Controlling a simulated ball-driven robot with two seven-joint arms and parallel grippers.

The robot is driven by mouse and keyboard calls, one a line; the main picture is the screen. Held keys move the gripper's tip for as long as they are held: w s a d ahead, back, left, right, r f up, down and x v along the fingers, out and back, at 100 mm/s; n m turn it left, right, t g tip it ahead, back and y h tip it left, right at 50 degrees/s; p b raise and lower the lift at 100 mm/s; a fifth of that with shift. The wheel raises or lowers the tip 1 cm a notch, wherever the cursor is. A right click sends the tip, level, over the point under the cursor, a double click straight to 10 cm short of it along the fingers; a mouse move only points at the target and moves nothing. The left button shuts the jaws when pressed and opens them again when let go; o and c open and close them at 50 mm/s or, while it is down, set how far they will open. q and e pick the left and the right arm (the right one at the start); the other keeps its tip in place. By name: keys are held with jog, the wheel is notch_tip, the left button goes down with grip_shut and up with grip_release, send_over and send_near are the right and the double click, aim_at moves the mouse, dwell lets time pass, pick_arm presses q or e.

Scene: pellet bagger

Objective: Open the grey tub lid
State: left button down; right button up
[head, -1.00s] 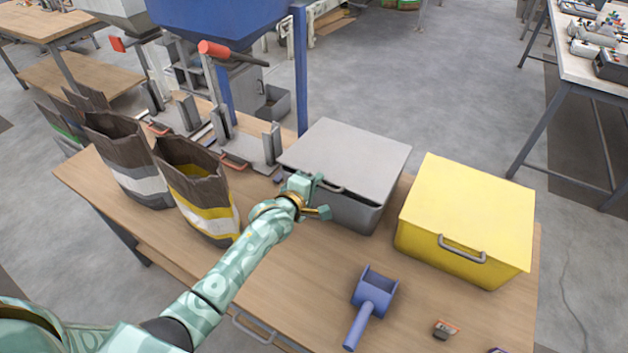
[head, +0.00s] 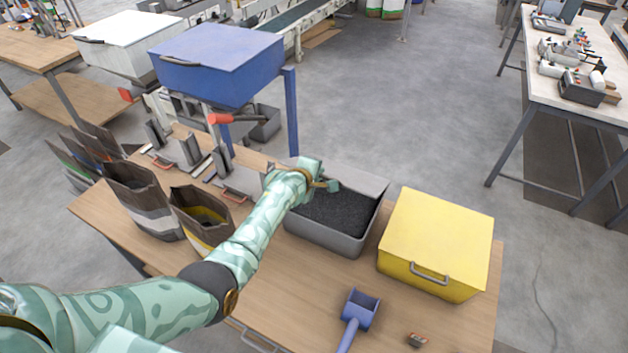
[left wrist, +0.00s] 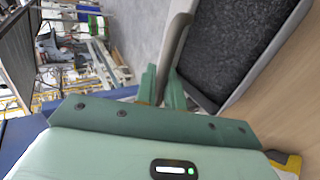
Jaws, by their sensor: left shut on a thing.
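The grey tub (head: 335,241) stands on the wooden bench with its lid (head: 365,183) swung up at the far side. Dark pellets (head: 338,212) show inside the tub, and also in the left wrist view (left wrist: 235,40). My left gripper (head: 322,181) is above the tub at the raised lid, shut on the lid's handle, which the fingers mostly hide. In the left wrist view my gripper fingers (left wrist: 161,88) close at the edge of the raised lid (left wrist: 178,45). My right gripper is not in view.
A closed yellow tub (head: 440,240) stands just right of the grey one. A blue scoop (head: 360,312) lies in front. A blue hopper (head: 218,62) stands behind.

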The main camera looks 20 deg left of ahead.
pick_arm(q)
jog(key=shift+w+r, duration=0.25)
jog(key=shift+r, duration=0.1)
jog(key=c, duration=1.6)
grip_release()
